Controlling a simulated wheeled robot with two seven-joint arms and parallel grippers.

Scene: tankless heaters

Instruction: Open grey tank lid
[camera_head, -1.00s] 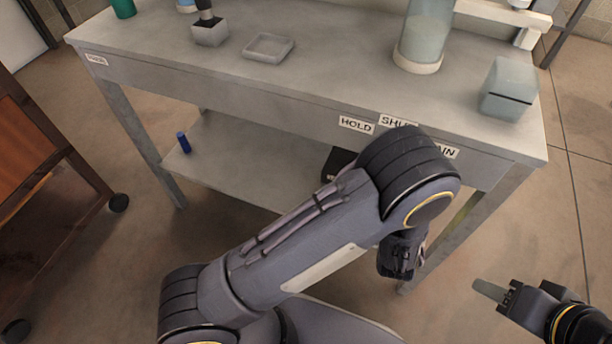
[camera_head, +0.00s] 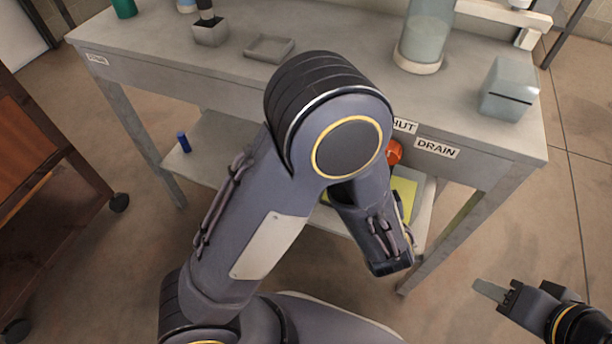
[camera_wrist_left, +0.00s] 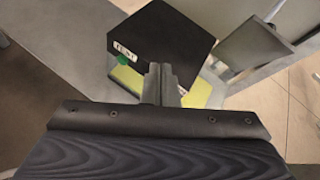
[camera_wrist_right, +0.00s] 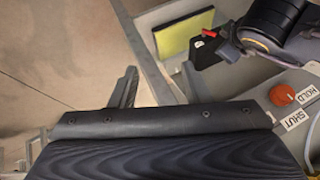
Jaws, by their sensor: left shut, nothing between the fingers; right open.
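A grey box (camera_head: 508,90) with a dark seam near its top stands on the right end of the grey table; its top looks closed. I cannot tell whether it is the grey tank. My left arm crosses the middle of the head view, where its gripper is hidden. In the left wrist view the left gripper (camera_wrist_left: 161,82) is shut and empty, in front of a black box (camera_wrist_left: 160,45) with a label. My right gripper (camera_head: 489,290) is open and empty at the lower right, apart from the table; its spread fingers show in the right wrist view (camera_wrist_right: 155,88).
A yellow pad (camera_wrist_right: 184,32) lies near the black box below. An orange knob (camera_wrist_right: 282,95) sits beside the SHUT and HOLD labels.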

